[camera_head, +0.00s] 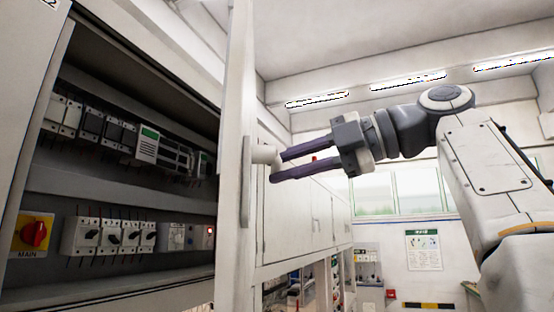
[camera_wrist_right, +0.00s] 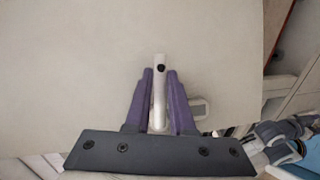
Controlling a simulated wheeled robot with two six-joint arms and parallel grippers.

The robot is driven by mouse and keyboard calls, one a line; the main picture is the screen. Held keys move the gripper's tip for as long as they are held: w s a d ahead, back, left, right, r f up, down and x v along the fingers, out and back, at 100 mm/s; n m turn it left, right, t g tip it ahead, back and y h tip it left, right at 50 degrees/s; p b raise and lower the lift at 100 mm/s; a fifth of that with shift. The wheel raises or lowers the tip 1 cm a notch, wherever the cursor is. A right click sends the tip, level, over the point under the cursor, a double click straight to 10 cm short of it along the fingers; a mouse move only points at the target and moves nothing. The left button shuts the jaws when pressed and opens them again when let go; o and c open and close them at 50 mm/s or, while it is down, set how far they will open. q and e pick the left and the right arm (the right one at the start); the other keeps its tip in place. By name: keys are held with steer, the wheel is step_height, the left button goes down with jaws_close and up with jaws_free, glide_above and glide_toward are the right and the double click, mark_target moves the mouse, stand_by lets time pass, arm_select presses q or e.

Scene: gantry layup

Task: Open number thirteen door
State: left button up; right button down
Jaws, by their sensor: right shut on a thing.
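The cabinet door (camera_head: 237,130) stands swung open, seen nearly edge-on in the head view; no number shows on it. Its pale face (camera_wrist_right: 80,70) fills most of the right wrist view. The door's handle (camera_head: 264,155) sticks out from its outer face. My right gripper (camera_head: 276,165) is at the handle, its two purple fingers on either side of it. In the right wrist view the white handle (camera_wrist_right: 160,95) stands between the fingers, and the gripper is shut on it. My left gripper is not in view.
The open cabinet (camera_head: 120,195) holds rows of breakers and a red rotary switch (camera_head: 34,234) on a yellow plate marked MAIN. More closed white cabinet doors (camera_head: 290,215) continue behind the open door. A poster (camera_head: 423,249) hangs on the back wall under windows.

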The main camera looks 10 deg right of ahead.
steer(key=c, duration=0.8)
jaws_free()
steer(key=p+v, duration=0.2)
steer(key=v, duration=0.8)
steer(key=shift+s+d, duration=0.15)
